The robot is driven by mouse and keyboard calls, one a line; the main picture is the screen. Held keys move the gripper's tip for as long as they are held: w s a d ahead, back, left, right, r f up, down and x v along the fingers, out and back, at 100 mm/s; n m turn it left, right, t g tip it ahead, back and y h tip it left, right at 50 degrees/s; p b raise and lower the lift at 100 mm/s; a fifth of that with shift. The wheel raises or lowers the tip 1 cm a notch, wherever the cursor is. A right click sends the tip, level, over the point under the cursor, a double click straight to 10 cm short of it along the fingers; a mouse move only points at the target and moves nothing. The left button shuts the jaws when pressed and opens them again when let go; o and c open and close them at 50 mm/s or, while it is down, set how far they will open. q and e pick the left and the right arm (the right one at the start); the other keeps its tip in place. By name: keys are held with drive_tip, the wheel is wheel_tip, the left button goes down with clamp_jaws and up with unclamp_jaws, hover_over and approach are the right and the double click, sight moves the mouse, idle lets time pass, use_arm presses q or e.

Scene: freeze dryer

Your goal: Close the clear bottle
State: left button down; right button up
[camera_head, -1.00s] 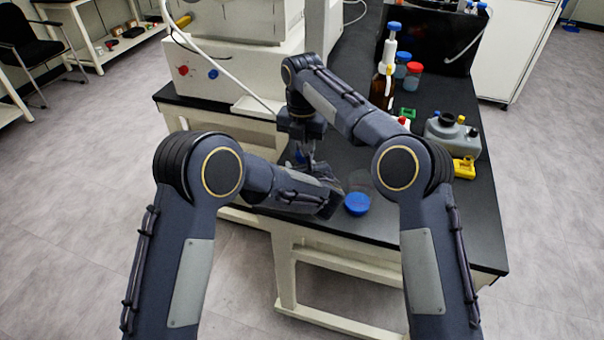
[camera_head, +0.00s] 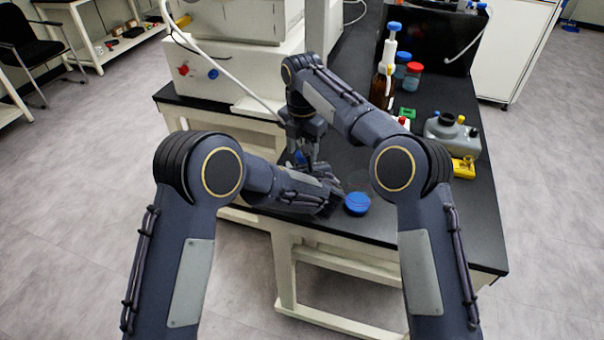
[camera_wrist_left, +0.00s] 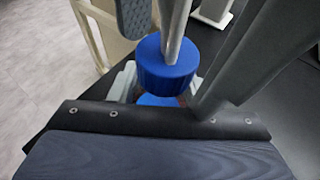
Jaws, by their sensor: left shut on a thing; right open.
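A ridged blue cap (camera_wrist_left: 167,66) shows in the left wrist view, with a grey finger across its top. A smaller blue part (camera_wrist_left: 160,100) shows just below it; whether they touch is unclear. Blue also shows behind the grippers in the head view (camera_head: 300,157). My right gripper (camera_head: 312,165) points down at the cap, open. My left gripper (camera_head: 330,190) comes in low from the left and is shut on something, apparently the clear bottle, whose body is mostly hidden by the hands. Whether the cap is seated on the bottle cannot be told.
A grey canister (camera_head: 455,137), a yellow item (camera_head: 463,167), a brown bottle (camera_head: 381,90) and a red-capped jar (camera_head: 413,72) stand behind. A white machine (camera_head: 235,70) is at left.

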drive_tip(key=shift+r, duration=2.2)
drive_tip(key=shift+c, duration=0.2)
wheel_tip(320, 180, up, 3)
drive_tip(key=shift+w+a+f+n, duration=0.1)
drive_tip(key=shift+n, duration=0.5)
drive_tip(key=shift+a+f+n, duration=0.1)
drive_tip(key=shift+n, duration=0.5)
drive_tip(key=shift+d+r+n, duration=0.2)
drive_tip(key=shift+r+n, duration=0.3)
drive_tip(key=shift+f, duration=0.15)
drive_tip(key=shift+f, duration=3.9)
